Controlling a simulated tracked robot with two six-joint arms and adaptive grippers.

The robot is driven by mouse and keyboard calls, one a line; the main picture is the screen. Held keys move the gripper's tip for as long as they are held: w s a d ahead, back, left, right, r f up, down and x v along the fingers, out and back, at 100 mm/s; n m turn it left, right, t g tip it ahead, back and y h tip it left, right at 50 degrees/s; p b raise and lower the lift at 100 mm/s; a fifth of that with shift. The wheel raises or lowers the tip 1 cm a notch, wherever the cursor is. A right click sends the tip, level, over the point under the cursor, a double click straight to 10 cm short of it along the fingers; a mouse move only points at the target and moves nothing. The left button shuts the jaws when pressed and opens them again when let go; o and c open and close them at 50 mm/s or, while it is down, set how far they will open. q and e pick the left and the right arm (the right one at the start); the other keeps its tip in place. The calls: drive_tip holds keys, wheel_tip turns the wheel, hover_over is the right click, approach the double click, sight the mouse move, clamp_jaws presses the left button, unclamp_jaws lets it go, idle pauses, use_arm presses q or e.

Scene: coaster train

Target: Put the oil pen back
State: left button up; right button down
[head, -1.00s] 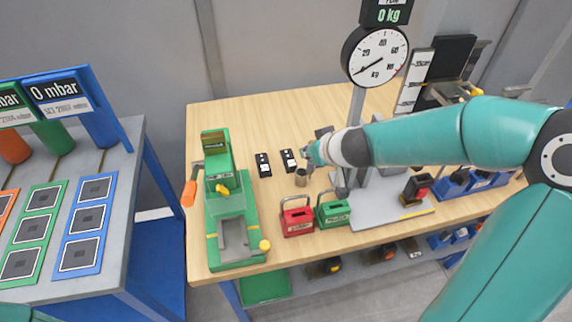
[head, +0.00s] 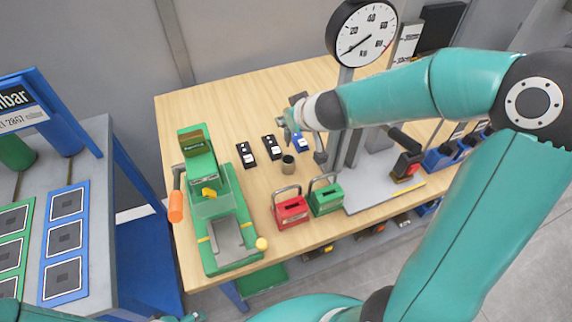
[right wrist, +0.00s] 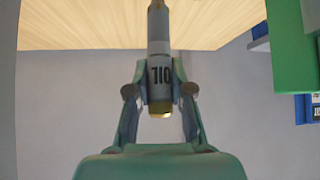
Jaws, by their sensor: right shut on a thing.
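The oil pen (right wrist: 160,75) is a slim grey cylinder with a pale label reading OIL and a brass-coloured end. In the right wrist view it stands between the two fingers of my right gripper (right wrist: 160,95), which is shut on it. In the head view my right gripper (head: 290,122) is above the wooden table, just behind a small dark round cup (head: 288,164). The pen cannot be made out clearly there. The cup stands upright and looks open at the top.
Dark blocks (head: 246,155) and a blue block (head: 301,142) lie around the cup. Red (head: 292,212) and green (head: 326,199) handled boxes stand in front. A green press (head: 215,215) is at left, a dial scale (head: 362,33) behind. The table's back left (head: 215,105) is clear.

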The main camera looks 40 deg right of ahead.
sight(288, 146)
drive_tip(key=shift+f+b, duration=0.3)
drive_tip(key=shift+f, duration=0.85)
wheel_tip(288, 146, down, 8)
drive_tip(key=b, duration=0.7)
drive_tip(key=shift+r, duration=0.2)
drive_tip(key=c, duration=1)
unclamp_jaws()
drive_tip(key=shift+c, duration=0.2)
